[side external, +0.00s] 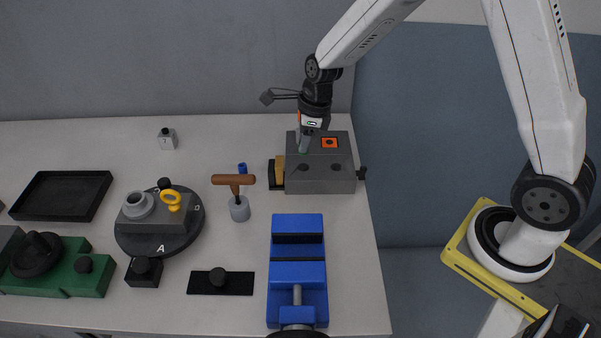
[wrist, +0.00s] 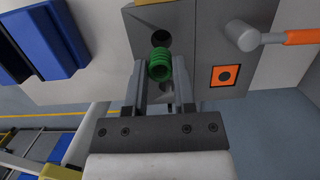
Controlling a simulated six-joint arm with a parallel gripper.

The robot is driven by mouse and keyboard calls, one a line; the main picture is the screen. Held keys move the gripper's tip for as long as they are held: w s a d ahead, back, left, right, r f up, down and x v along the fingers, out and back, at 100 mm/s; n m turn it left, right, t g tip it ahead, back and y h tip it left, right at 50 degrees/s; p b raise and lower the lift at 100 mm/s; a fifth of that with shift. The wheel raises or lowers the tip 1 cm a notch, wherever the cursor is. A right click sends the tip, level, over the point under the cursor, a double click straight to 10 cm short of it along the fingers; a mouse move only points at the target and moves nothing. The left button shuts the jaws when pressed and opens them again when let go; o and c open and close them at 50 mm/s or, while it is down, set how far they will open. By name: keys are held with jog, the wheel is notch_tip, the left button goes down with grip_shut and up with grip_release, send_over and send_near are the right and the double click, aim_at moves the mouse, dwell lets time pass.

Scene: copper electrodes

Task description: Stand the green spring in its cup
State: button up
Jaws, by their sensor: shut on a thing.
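The green spring (wrist: 160,65) is between the fingers of my gripper (wrist: 157,80) in the wrist view, with its coils showing from above. My gripper is shut on it. In the side view my gripper (side external: 304,146) points down over the dark grey block (side external: 320,184), and the spring is hard to make out there. The wrist view shows a round dark hole (wrist: 160,38) in the block's top, just above the spring in the picture. The side view shows two dark round spots in that block. I cannot tell which is the cup, or whether the spring's lower end touches anything.
An orange square (wrist: 226,75) marks the block top. A blue vise (side external: 297,258) stands in front. A wooden-handled tool (side external: 234,181) and a round turntable (side external: 130,239) are left.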

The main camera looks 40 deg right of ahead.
jog(key=shift+f, duration=2.05)
jog(key=shift+f, duration=0.75)
dwell(0.9)
jog(key=o, duration=0.9)
jog(key=shift+o, duration=0.2)
notch_tip(320, 180, up, 8)
jog(key=s+d, duration=0.1)
jog(key=shift+f, duration=0.2)
jog(key=shift+s, duration=0.15)
